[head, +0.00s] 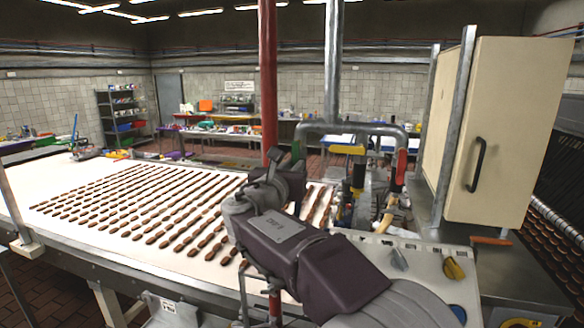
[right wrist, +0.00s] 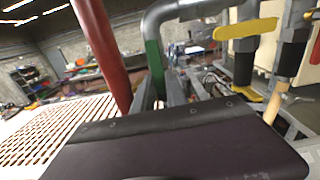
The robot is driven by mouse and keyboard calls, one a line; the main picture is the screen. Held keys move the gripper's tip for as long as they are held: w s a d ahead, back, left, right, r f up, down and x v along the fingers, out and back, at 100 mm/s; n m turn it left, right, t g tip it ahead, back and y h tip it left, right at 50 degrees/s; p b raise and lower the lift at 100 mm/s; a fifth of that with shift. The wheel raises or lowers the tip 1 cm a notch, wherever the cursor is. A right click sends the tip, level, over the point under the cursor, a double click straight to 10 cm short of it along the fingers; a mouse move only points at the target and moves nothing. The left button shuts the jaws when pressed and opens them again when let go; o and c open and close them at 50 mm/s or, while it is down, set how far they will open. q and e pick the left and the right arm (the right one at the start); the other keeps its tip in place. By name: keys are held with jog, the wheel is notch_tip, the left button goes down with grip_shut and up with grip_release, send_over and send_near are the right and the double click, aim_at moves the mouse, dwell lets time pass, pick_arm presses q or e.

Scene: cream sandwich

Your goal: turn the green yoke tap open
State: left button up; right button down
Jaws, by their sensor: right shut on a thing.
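The green yoke tap (right wrist: 154,66) shows in the right wrist view as an upright green bar beside the bent grey pipe. In the head view a small part of its green handle (head: 297,150) shows just past my gripper. My right gripper (head: 282,160) is at the tap, its arm coming in from the lower right. In the right wrist view the grey fingers of my right gripper (right wrist: 160,92) stand on both sides of the green bar, shut on it. The dark gripper body hides the lower part of the tap. My left gripper is not in view.
A yellow-handled tap (head: 348,150) and a red-handled tap (head: 401,167) stand close to the right on the pipework. A red post (head: 268,75) rises just behind my gripper. The conveyor (head: 60,190) carries rows of brown bars. A cream cabinet (head: 512,130) stands at right.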

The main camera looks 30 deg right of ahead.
jog(key=shift+f, duration=0.35)
jog(key=c, duration=1.4)
grip_release()
jog(key=shift+d, duration=0.1)
jog(key=shift+o, duration=0.2)
jog(key=shift+w+d, duration=0.15)
jog(key=shift+r, duration=0.1)
jog(key=b+v, duration=0.3)
jog(key=v, duration=0.6)
